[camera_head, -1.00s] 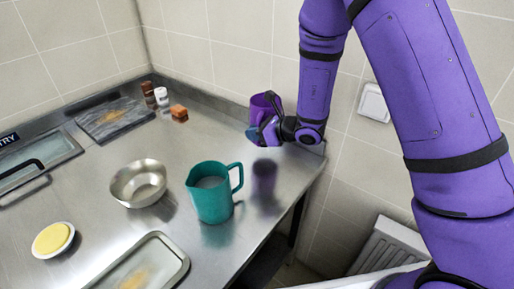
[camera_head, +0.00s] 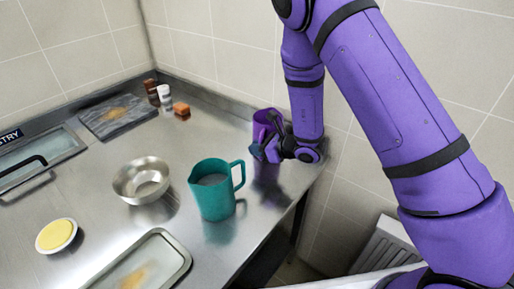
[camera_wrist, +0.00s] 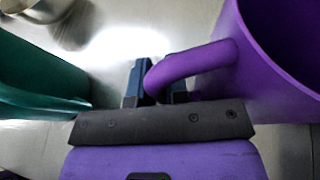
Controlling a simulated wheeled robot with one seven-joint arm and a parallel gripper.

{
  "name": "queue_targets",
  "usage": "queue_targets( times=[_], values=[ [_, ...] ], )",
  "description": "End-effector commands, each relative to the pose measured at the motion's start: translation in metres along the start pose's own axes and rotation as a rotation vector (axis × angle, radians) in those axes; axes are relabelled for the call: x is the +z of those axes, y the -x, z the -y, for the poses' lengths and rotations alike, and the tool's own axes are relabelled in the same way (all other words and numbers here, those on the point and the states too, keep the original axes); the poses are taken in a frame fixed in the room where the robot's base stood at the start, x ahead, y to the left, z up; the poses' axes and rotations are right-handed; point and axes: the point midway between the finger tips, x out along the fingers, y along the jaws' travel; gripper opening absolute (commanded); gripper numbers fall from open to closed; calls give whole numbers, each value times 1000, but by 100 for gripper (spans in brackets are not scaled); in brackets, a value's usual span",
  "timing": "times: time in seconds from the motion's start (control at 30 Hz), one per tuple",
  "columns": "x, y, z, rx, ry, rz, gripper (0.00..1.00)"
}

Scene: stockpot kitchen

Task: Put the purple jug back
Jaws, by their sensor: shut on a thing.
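The purple jug (camera_head: 265,122) is at the back right of the steel counter, partly hidden behind my gripper (camera_head: 260,152). In the wrist view the jug (camera_wrist: 273,65) fills the right side, and its handle (camera_wrist: 190,66) passes between the two dark fingers of my gripper (camera_wrist: 157,85). My gripper is shut on this handle. The jug looks upright and low over the counter; I cannot tell whether its base touches.
A teal jug (camera_head: 213,196) stands in front, and shows at the left in the wrist view (camera_wrist: 35,75). A metal bowl (camera_head: 141,180), a yellow-topped dish (camera_head: 56,235) and a tray (camera_head: 150,262) lie left. Small shakers (camera_head: 165,95) and a slate board (camera_head: 117,116) are farther back.

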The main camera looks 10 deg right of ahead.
Motion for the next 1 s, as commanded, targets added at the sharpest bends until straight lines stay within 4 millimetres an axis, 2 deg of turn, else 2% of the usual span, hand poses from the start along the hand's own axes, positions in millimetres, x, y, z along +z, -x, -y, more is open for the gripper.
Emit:
queue_targets(
  times=[0.1, 0.13, 0.2, 0.23, 0.53, 0.63, 0.77, 1.0],
  values=[
    [-2, -1, 0, 0, 1, 0, 0],
    [-2, -1, 0, 0, 0, -1, 22],
    [-2, -1, 0, 0, 0, -1, 38],
    [-2, -1, 0, 0, 0, -1, 40],
    [0, 0, 0, 0, 0, 0, 40],
    [0, 8, 1, -1, 0, 0, 40],
    [0, 28, 1, -3, -2, 0, 40],
    [0, 77, 1, -4, -2, 0, 40]
  ],
)
